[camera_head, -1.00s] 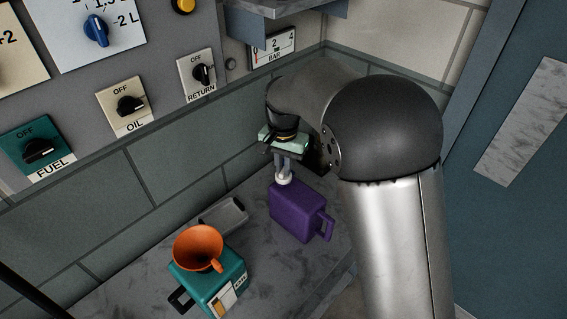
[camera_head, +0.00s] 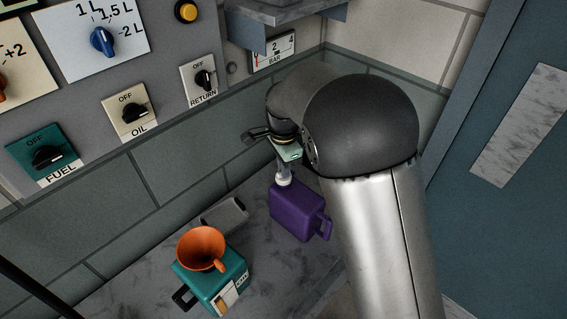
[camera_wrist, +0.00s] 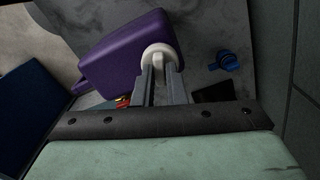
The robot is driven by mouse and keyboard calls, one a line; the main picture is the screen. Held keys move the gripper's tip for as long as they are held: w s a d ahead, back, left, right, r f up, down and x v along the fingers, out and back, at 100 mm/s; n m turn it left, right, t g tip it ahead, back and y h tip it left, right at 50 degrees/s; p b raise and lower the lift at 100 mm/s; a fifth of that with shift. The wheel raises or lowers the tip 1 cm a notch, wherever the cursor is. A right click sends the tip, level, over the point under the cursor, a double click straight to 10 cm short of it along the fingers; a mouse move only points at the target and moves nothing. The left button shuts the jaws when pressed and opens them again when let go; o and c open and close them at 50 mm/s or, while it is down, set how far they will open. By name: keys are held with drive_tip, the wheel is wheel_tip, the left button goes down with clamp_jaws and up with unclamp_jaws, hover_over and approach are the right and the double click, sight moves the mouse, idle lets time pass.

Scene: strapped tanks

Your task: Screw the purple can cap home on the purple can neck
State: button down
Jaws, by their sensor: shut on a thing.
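The purple can (camera_head: 297,211) stands on the grey bench under my arm, and its body also shows in the wrist view (camera_wrist: 124,50). The white cap (camera_wrist: 159,55) is at the can's top, where the neck is; the neck itself is hidden. My gripper (camera_wrist: 160,68) is shut on the cap, with one finger on each side of it. In the head view my gripper (camera_head: 284,180) points down onto the can from above. I cannot tell how far the cap sits down on the neck.
A teal can (camera_head: 232,279) with an orange funnel (camera_head: 202,247) on it stands to the left. A grey tray (camera_head: 226,215) lies by the wall. A blue item (camera_wrist: 224,61) lies near the can. The dial panel (camera_head: 70,106) is behind.

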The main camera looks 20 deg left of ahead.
drive_tip(key=shift+m, duration=0.6)
drive_tip(key=m+p, duration=0.2)
drive_tip(key=m, duration=0.1)
drive_tip(key=shift+r, duration=0.15)
drive_tip(key=shift+m, duration=0.8)
drive_tip(key=shift+m+p, duration=0.65)
drive_tip(key=shift+m, duration=0.05)
drive_tip(key=shift+m+p, duration=0.85)
drive_tip(key=shift+m, duration=0.75)
